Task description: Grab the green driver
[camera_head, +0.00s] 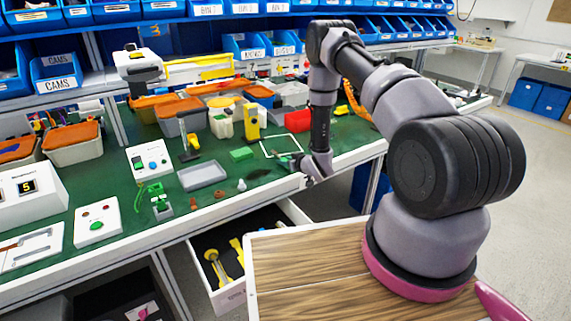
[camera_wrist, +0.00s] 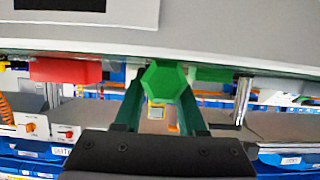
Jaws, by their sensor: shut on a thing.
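In the wrist view the green driver (camera_wrist: 165,80) shows as a bright green hexagonal end between my two fingers. My gripper (camera_wrist: 160,92) is shut on it, with one finger on each side. The rest of the driver is hidden or cannot be made out. In the head view my gripper (camera_head: 294,161) is low over the green bench top near its front edge, beside a white outlined square. The driver is too small there to tell clearly from the fingers.
The green bench (camera_head: 222,208) holds a grey tray (camera_head: 202,176), a green block (camera_head: 241,154), a red bin (camera_head: 298,121) and several orange-lidded boxes at the back. A drawer (camera_head: 228,292) stands open below the front edge. Blue bins line the shelves above.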

